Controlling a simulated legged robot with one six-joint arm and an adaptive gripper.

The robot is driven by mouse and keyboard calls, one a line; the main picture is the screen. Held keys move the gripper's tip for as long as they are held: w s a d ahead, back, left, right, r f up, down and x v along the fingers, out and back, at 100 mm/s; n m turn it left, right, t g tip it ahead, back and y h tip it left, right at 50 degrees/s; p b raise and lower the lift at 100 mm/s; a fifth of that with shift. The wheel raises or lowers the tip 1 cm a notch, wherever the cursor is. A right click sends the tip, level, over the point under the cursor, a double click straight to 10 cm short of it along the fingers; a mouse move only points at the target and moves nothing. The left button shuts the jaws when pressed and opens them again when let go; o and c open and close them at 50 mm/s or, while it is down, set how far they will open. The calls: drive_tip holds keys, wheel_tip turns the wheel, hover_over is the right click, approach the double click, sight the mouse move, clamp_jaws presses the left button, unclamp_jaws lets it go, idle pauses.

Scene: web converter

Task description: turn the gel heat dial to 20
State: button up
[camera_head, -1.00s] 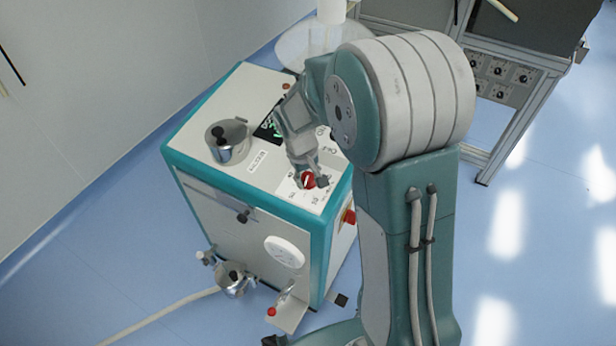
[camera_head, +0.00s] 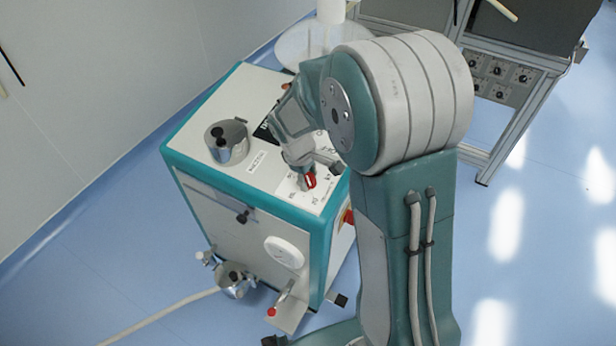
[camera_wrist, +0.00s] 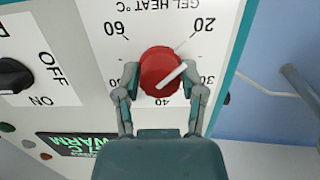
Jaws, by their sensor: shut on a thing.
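The red gel heat dial (camera_wrist: 160,70) sits on the white panel of the machine, and in the head view it shows as a small red knob (camera_head: 309,181). My gripper (camera_wrist: 159,92) has a finger on each side of the dial and is shut on it. The scale appears upside down in the wrist view, with 20 (camera_wrist: 203,25) at upper right and 60 (camera_wrist: 115,28) at upper left. The dial's white pointer line slants to the right and slightly up, with its outer end between the 30 and 20 marks. The 40 label is partly hidden.
An OFF/ON switch (camera_wrist: 14,76) and a green-lit display (camera_wrist: 75,145) are beside the dial's panel. A metal pot (camera_head: 228,143) stands on the machine top (camera_head: 250,95). A grey bench (camera_head: 540,60) is behind at right. Blue floor is open at right.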

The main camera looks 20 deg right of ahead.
drive_tip(key=shift+w+a, duration=0.1)
drive_tip(key=shift+w, duration=0.1)
drive_tip(key=o, duration=1.1)
drive_tip(key=shift+o, duration=0.2)
wheel_tip(320, 180, up, 12)
drive_tip(key=a, duration=0.2)
drive_tip(key=shift+s+a+f, duration=0.2)
drive_tip(key=shift+a, duration=0.05)
drive_tip(key=s+d+r+m+t+y, duration=0.1)
drive_tip(key=s+r+m, duration=0.3)
drive_tip(key=s, duration=0.6)
drive_tip(key=s+d+r+m+t+y, duration=0.1)
drive_tip(key=s+r+m+t, duration=0.2)
drive_tip(key=s, duration=0.8)
drive_tip(key=shift+d+r+m+t, duration=0.3)
drive_tip(key=shift+m+t, duration=0.3)
drive_tip(key=shift+m, duration=0.4)
